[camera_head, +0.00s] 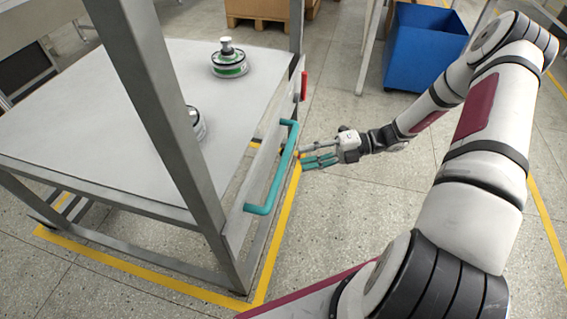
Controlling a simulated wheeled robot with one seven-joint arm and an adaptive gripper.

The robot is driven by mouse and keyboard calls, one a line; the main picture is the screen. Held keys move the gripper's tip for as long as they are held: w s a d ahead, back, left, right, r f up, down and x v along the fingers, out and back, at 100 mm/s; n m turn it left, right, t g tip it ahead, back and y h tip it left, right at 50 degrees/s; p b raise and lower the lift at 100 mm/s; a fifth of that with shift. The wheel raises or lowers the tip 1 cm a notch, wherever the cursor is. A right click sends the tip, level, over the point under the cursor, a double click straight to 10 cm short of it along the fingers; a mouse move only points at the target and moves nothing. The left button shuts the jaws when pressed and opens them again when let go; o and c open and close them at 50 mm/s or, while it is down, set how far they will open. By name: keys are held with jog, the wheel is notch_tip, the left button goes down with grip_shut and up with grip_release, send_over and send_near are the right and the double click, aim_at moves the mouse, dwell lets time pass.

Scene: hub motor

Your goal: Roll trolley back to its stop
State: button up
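The trolley has a pale grey top (105,125) and grey metal uprights. It stands at the left within a yellow floor outline. A teal bar handle (272,172) is fixed along its right side. My gripper (307,157) is just right of the handle, pointing left towards it. Its fingers look parted, with nothing between them, and it appears apart from the handle. A round hub motor with green and silver bands (230,62) sits on the trolley top. A second round part (198,122) is mostly hidden behind the front upright. No separate stop can be made out.
Yellow floor tape (283,235) runs along the trolley's front and right side. A blue bin (422,48) stands at the back right. A wooden pallet with a cardboard box (265,12) is at the back. A red part (304,85) sits on the trolley's right side.

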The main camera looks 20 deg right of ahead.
aim_at(283, 162)
jog(key=b+x, duration=0.1)
jog(key=x, duration=0.6)
jog(key=shift+a+f, duration=0.1)
jog(key=shift+a, duration=0.1)
jog(key=shift+c, duration=0.3)
grip_shut()
